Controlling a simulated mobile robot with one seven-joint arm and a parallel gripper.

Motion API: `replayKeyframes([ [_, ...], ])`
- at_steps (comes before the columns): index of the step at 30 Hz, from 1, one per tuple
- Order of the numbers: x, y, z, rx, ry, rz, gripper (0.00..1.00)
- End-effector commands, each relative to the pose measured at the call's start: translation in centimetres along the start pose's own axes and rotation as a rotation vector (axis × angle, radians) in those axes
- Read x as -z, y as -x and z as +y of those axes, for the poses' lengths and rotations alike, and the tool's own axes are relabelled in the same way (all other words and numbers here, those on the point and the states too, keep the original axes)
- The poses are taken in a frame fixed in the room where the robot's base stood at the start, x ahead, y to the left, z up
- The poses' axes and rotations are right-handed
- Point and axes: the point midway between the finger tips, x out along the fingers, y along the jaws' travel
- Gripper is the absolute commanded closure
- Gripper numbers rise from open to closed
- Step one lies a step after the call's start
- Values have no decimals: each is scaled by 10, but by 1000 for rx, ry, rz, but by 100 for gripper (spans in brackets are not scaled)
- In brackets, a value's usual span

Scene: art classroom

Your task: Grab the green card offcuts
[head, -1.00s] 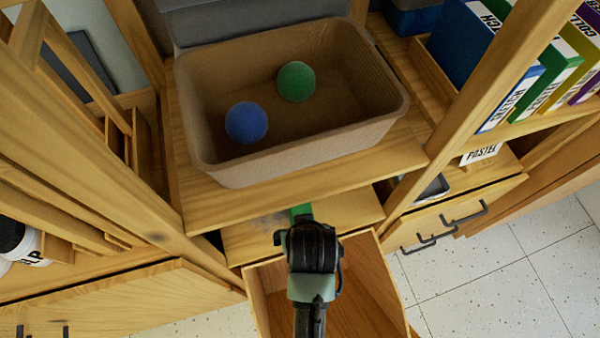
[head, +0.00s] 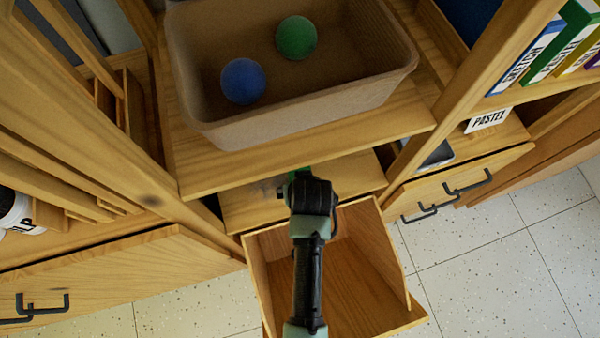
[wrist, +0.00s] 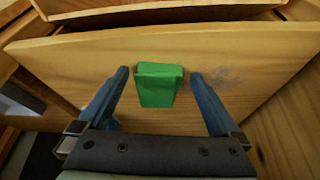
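The green card offcuts (wrist: 158,84) show as a small green block on a wooden shelf board in the wrist view. In the head view only a sliver of the green offcuts (head: 300,172) shows past my wrist, under the upper shelf. My gripper (wrist: 158,78) is open, with one blue finger on each side of the offcuts. A gap shows between each finger and the green sides, so nothing is held. In the head view my wrist hides the fingers and most of the offcuts.
A brown bin (head: 300,112) holding a blue ball (head: 243,81) and a green ball (head: 296,38) stands on the shelf (head: 310,155) above. An open, empty wooden drawer (head: 345,280) lies below my arm. Wooden uprights flank the opening.

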Motion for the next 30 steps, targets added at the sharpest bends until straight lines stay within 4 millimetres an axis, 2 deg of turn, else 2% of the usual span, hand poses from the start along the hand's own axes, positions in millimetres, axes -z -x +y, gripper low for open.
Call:
replayKeyframes([
  [1,0,0,0,0,0,0,11],
  [2,0,0,0,0,0,0,16],
  [13,0,0,0,0,0,-1,83],
  [14,0,0,0,0,0,0,85],
  [23,1,3,0,0,0,1,85],
  [30,12,26,0,0,0,2,85],
])
